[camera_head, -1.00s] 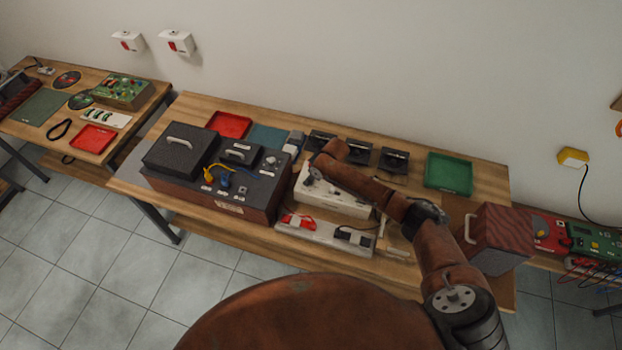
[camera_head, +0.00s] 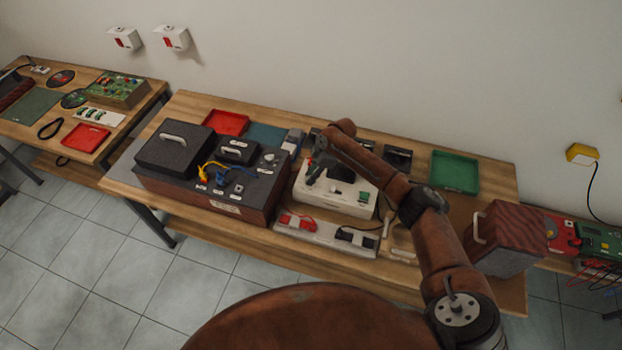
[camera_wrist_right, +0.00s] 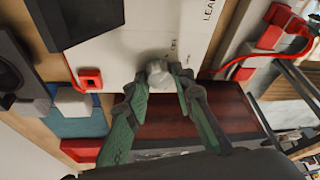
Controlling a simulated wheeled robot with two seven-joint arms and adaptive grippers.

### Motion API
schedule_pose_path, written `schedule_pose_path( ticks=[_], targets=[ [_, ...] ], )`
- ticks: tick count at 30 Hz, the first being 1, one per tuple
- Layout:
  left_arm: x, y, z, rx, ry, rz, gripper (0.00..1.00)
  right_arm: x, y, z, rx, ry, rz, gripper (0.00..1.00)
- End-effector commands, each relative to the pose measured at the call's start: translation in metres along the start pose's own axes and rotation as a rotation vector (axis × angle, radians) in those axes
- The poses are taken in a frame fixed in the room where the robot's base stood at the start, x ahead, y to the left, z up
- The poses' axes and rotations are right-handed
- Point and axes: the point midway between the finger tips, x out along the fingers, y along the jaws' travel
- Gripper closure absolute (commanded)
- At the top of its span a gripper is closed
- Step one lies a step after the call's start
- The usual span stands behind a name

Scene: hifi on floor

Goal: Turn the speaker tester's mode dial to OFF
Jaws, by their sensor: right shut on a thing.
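The white tester box (camera_head: 340,193) stands in the middle of the bench. In the right wrist view its white panel (camera_wrist_right: 122,50) carries a pale grey dial knob (camera_wrist_right: 157,70) and small markings, with part of a word like "LEA" legible. My right gripper (camera_wrist_right: 159,80) has its green-edged fingers on both sides of the knob, shut on it. In the head view the gripper (camera_head: 316,166) is low over the left end of the box, and my arm covers part of the box's rear. My left gripper is not in view.
A dark wood-sided unit (camera_head: 212,196) with plugs and cables stands close to the left. A strip with red and black clips (camera_head: 322,236) lies in front. Small black stands are behind; a green tray (camera_head: 455,172) and a wooden box (camera_head: 507,240) are at the right.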

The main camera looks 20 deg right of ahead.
Motion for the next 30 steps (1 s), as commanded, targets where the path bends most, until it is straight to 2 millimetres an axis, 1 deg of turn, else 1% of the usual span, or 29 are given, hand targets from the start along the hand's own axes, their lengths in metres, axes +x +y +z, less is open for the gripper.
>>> schedule_pose_path(
  ticks=[1,6,20,21,28,30],
  targets=[
    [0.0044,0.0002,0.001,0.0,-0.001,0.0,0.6,0.0013,0.001,-0.0004,-0.016,0.001,-0.005,1.0],
    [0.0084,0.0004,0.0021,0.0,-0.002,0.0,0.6,0.0005,0.0011,-0.0003,-0.052,0.0,-0.02,1.0],
    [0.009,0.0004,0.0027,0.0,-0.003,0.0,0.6,-0.0007,0.0009,-0.0005,-0.065,0.0,-0.025,1.0],
    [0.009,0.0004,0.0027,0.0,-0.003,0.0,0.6,-0.0007,0.0009,-0.0004,-0.065,0.0,-0.025,0.76],
    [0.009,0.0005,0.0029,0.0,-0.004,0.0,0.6,-0.0005,0.0007,-0.0001,-0.064,-0.001,-0.026,0.6],
    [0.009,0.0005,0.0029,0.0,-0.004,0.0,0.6,-0.0005,0.0007,0.0,-0.064,-0.001,-0.026,0.6]
  ],
)
